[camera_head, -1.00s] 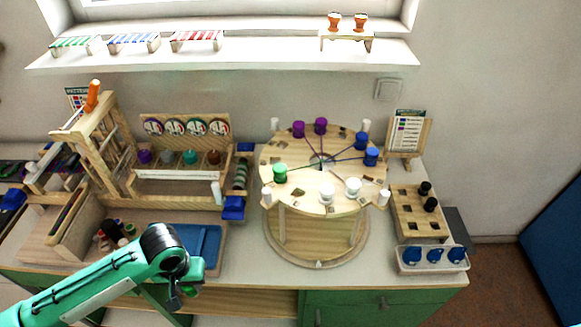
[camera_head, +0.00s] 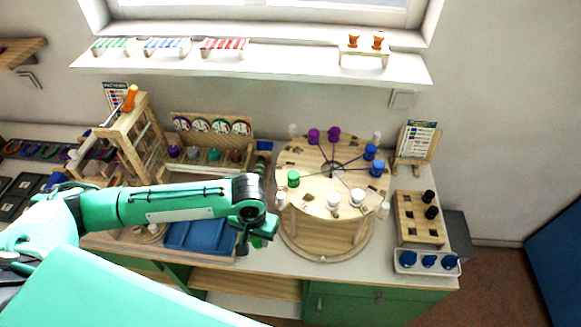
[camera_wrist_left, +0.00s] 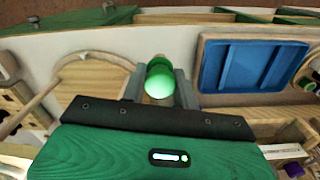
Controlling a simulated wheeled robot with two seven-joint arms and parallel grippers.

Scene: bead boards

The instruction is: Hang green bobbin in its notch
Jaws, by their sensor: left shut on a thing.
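My left gripper (camera_head: 249,243) is shut on a green bobbin (camera_wrist_left: 159,76), which shows between the two fingers in the left wrist view. In the head view only a bit of this bobbin (camera_head: 262,241) shows beside the fingers. The gripper is in front of the round wooden board (camera_head: 318,197), to its left, and apart from it. Another green bobbin (camera_head: 293,178) sits at the board's left rim. Purple, blue and white bobbins stand around the rim, some with cords running to the centre. Which notch is the green one's cannot be told. My right gripper is not in view.
A blue tray (camera_head: 196,236) lies left of the gripper. A wooden frame (camera_head: 135,135) and a bobbin rack stand behind my left arm. A block with black pegs (camera_head: 408,222) and a white tray of blue pieces (camera_head: 400,268) are at the right. White posts stand around the board.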

